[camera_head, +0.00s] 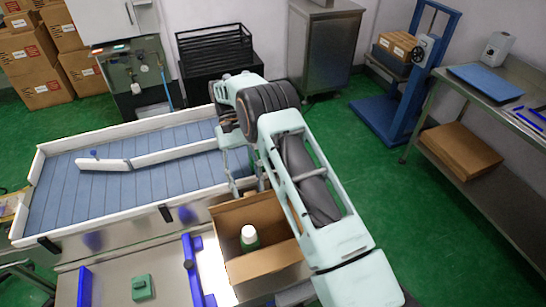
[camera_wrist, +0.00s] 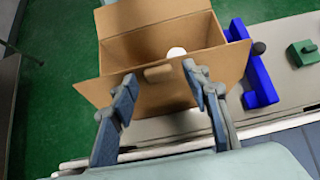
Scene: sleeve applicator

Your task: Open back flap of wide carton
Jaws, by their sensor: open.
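The wide carton (camera_head: 265,262) stands open-topped in front of the conveyor, partly covered by my arm in the head view. In the wrist view the same carton (camera_wrist: 122,50) shows its open inside. Its back flap (camera_wrist: 150,92) is the broad panel nearest my gripper and leans outward from the opening. A white-capped bottle with a green body (camera_head: 249,237) stands inside; only its white top (camera_wrist: 176,52) shows in the wrist view. My gripper (camera_wrist: 160,85) is open, its fingers apart over the back flap with nothing held. Whether a finger touches the flap is unclear.
Blue guide bars (camera_head: 192,270) stand left of the carton, and a green block (camera_head: 142,287) lies on the metal surface. The slatted conveyor (camera_head: 130,180) with white rails lies behind. A steel table (camera_head: 490,110) and blue lift (camera_head: 400,100) are at right, with open green floor between.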

